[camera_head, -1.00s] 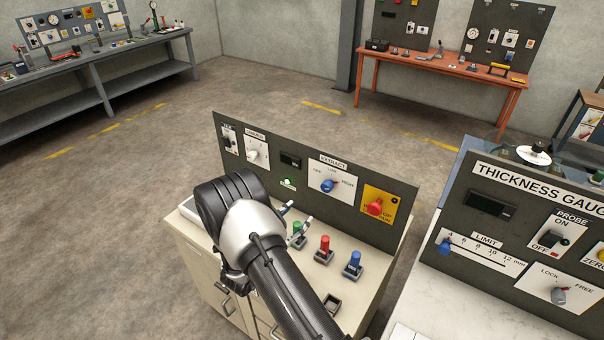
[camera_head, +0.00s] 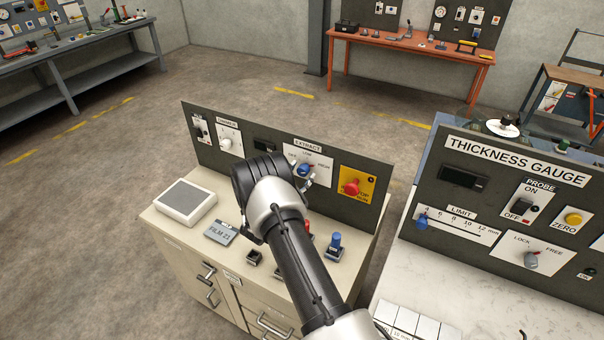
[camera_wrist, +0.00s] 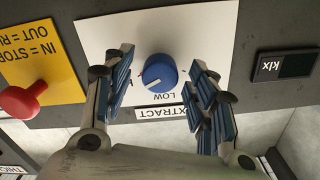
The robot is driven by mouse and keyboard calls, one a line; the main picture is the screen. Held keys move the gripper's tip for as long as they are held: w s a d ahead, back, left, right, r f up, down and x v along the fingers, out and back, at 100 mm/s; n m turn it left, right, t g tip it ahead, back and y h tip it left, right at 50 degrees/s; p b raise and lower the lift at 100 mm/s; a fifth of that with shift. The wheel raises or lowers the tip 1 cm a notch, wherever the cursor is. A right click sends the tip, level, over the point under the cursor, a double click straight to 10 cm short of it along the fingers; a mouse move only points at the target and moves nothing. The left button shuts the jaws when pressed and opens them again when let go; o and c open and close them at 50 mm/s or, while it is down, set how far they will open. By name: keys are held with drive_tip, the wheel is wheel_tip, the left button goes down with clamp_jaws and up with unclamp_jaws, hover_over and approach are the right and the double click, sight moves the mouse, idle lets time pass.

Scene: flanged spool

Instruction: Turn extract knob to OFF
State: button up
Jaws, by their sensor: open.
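The blue extract knob (camera_wrist: 160,73) sits on a white plate (camera_wrist: 190,22) in the wrist view, which shows the panel upside down. The LOW and EXTRACT labels are readable beside it. The knob's pale pointer mark is on its label side, near LOW; the exact setting is hard to tell. My gripper (camera_wrist: 160,88) is open, with one blue-padded finger on each side of the knob and apart from it. In the head view the knob (camera_head: 304,169) shows just beyond my gripper (camera_head: 300,182), with the OFF label partly hidden.
A red stop button (camera_wrist: 22,102) on a yellow plate is beside the extract plate. A small display (camera_wrist: 284,66) is on the other side. The thickness gauge panel (camera_head: 500,215) stands to the right.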

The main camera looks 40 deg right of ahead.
drive_tip(key=shift+x, duration=1.1)
drive_tip(key=shift+c, duration=0.6)
drive_tip(key=c, duration=0.9)
